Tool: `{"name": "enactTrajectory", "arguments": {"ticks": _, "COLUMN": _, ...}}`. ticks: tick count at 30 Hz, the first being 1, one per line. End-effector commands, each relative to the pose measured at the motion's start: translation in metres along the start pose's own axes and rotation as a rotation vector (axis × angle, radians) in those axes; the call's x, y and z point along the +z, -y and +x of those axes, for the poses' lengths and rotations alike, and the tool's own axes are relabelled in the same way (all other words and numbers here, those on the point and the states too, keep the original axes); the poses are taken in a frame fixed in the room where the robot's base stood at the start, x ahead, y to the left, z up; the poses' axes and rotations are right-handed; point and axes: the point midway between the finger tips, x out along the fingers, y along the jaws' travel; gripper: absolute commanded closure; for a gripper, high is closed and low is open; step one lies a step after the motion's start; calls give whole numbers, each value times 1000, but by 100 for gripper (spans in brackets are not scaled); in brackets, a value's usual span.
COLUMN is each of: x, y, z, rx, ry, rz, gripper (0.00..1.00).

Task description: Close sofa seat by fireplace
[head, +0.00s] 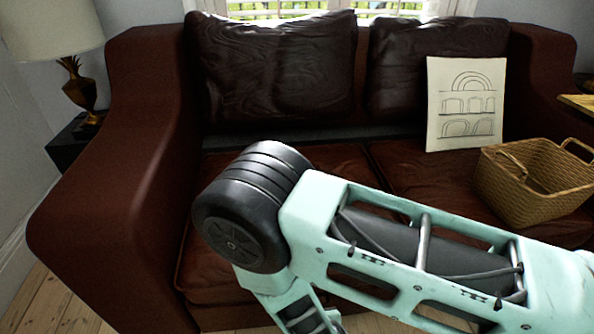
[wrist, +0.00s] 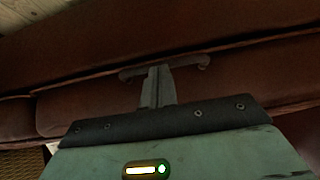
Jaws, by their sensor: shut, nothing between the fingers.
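The dark red-brown leather sofa (head: 120,190) fills most of the head view, with a left seat (head: 335,160) and a right seat (head: 425,180). My arm crosses in front and hides much of both seats. I cannot tell from this view whether a seat is raised or pulled out. In the wrist view, the sofa's leather (wrist: 80,110) lies close behind my gripper (wrist: 158,80), which is shut and empty. A dark bar with curled ends shows at the fingertips; I cannot tell whether it belongs to the gripper. My gripper is hidden in the head view.
A wicker basket (head: 535,180) and a paper drawing of arches (head: 465,105) are on the right side of the sofa. Two dark cushions lean on the backrest. A lamp (head: 70,75) stands left. Bare floorboards (head: 50,305) show at the lower left. No fireplace is visible.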

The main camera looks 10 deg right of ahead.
Motion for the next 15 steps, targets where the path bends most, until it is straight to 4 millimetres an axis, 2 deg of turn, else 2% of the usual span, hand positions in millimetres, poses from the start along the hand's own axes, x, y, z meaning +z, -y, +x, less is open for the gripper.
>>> {"name": "enactTrajectory", "arguments": {"ticks": 1, "x": 6, "y": 0, "z": 7, "rx": 1, "ry": -7, "rz": 0, "gripper": 100}}
{"name": "enactTrajectory", "arguments": {"ticks": 6, "x": 10, "y": 0, "z": 16, "rx": 0, "ry": -22, "rz": 0, "gripper": 100}}
{"name": "enactTrajectory", "arguments": {"ticks": 15, "x": 14, "y": -1, "z": 21, "rx": 1, "ry": -22, "rz": -1, "gripper": 100}}
